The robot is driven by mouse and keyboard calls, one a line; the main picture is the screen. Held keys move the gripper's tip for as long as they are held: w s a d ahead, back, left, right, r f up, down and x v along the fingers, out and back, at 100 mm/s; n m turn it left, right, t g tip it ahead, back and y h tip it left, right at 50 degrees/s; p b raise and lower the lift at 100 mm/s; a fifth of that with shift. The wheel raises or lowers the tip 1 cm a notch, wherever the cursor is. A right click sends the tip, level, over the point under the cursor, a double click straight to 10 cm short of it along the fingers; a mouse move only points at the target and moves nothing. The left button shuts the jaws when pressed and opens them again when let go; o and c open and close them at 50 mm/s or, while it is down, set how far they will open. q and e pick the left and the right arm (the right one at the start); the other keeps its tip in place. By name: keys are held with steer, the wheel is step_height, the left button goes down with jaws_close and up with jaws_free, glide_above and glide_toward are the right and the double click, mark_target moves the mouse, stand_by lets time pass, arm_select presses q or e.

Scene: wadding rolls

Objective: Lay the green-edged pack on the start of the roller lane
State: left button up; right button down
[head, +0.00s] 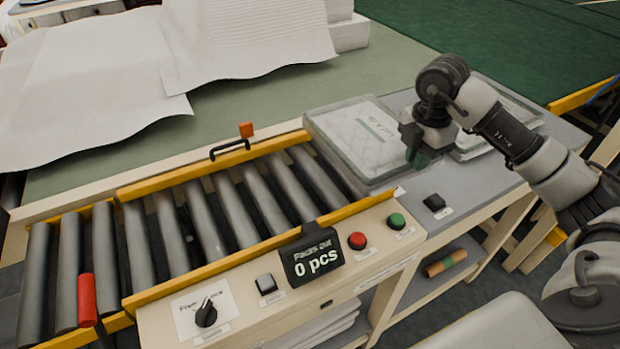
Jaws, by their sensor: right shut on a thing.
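The green-edged pack (362,139) is a flat, clear-wrapped white pack with a pale green edge. It lies over the right end of the roller lane (216,215) and the grey table top beside it, and looks roughly flat. My right gripper (421,157) is at the pack's right edge, shut on it, with the fingertips partly hidden. The lane's rollers left of the pack are bare. My left gripper is not in view.
Another wrapped pack (497,120) lies on the grey table (455,188), partly behind my right arm. Yellow rails (215,165) edge the lane. A control panel with red (357,241) and green (397,221) buttons and a "0 pcs" display (312,257) runs along the front.

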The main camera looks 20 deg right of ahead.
mark_target(398, 153)
steer(key=shift+w+a+f+p, duration=0.5)
steer(key=shift+w+f+p, duration=0.2)
steer(key=shift+w, duration=0.2)
steer(key=shift+w+a+f+p, duration=0.35)
steer(key=shift+w+a+f, duration=0.3)
steer(key=shift+w, duration=0.2)
steer(key=w+a+f+p, duration=0.1)
steer(key=w+a+f, duration=0.1)
steer(key=w+a+f+p, duration=0.1)
steer(key=w+a, duration=0.1)
steer(key=shift+w+a+f, duration=0.35)
steer(key=shift+a, duration=0.05)
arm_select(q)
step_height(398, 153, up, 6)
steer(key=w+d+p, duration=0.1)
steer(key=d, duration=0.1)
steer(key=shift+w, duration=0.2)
arm_select(e)
steer(key=f, duration=0.4)
steer(key=shift+w+a+f, duration=0.1)
steer(key=shift+w+f, duration=0.1)
steer(key=shift+f, duration=0.2)
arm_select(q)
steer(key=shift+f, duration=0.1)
